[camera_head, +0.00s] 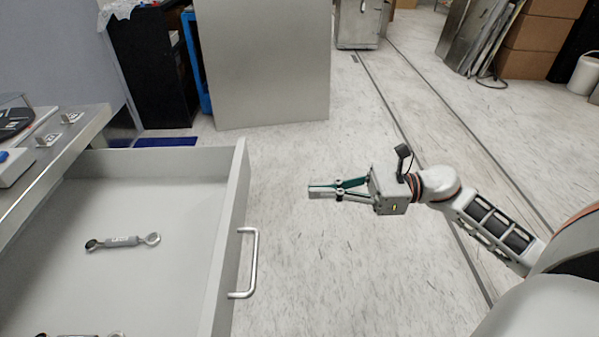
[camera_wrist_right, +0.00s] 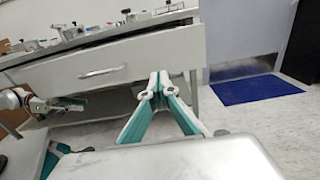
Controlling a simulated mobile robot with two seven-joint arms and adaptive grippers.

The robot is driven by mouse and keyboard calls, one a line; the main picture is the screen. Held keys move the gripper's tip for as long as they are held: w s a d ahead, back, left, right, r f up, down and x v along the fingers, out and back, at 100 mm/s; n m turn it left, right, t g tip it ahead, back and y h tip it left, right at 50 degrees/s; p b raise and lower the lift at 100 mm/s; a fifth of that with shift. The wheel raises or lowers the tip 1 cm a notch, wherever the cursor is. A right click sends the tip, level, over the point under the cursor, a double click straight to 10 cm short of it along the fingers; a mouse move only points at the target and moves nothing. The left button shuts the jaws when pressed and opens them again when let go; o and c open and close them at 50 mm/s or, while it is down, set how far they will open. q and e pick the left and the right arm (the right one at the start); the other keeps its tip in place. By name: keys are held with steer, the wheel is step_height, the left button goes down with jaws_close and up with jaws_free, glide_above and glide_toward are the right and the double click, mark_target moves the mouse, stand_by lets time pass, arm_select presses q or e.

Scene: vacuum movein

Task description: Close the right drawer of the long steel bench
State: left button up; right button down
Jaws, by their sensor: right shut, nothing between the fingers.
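The drawer (camera_head: 190,165) of the steel bench (camera_head: 62,150) is pulled open on the left of the head view. Its front panel (camera_head: 232,205) carries a metal bar handle (camera_head: 252,265). The wrist view shows the front (camera_wrist_right: 150,55) and handle (camera_wrist_right: 102,73) too. My right gripper (camera_head: 312,191) is shut and empty, in the air to the right of the drawer front, pointing at it with a clear gap. Its fingertips show in the wrist view (camera_wrist_right: 158,76). My left gripper (camera_wrist_right: 72,103) shows small at the left of the wrist view; its jaw state is unclear.
A wrench (camera_head: 122,242) lies inside the drawer, with part of another tool (camera_head: 80,335) at the bottom edge. A grey panel (camera_head: 265,65) and a black shelf unit (camera_head: 150,70) stand behind. A blue mat (camera_wrist_right: 255,89) lies on the floor. Floor right of the drawer is clear.

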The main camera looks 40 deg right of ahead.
mark_target(243, 193)
steer(key=x, duration=1.2)
steer(key=shift+w+a, duration=0.15)
steer(key=shift+a, duration=0.1)
